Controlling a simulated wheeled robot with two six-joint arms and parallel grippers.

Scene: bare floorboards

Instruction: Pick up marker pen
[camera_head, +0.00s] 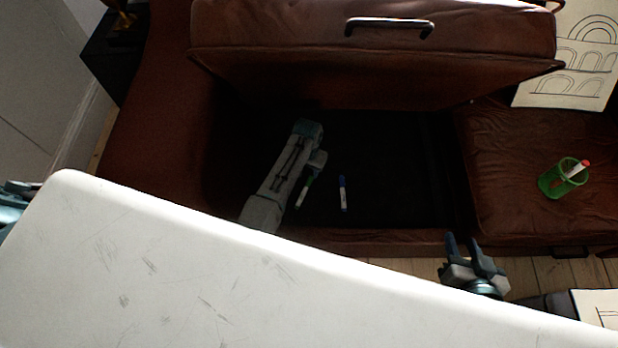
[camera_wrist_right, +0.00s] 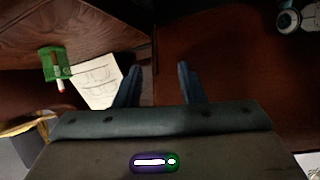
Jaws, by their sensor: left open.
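A marker pen with a blue cap (camera_head: 342,193) lies on the dark floor of the open sofa compartment in the head view. A green-capped marker pen (camera_head: 304,192) lies left of it, beside a long grey object. A red-tipped pen (camera_head: 579,169) stands tilted in a green mesh cup (camera_head: 551,184) on the right sofa seat; the cup also shows in the right wrist view (camera_wrist_right: 55,65). My right gripper (camera_head: 463,241) is open and empty in front of the sofa, apart from the pens. My left gripper (camera_head: 14,194) is open at the left edge, mostly cut off.
The sofa lid (camera_head: 370,60) with a metal handle is raised behind the compartment. A scratched white surface (camera_head: 180,270) covers the lower left. A sheet with drawn arches (camera_head: 575,60) is at the back right.

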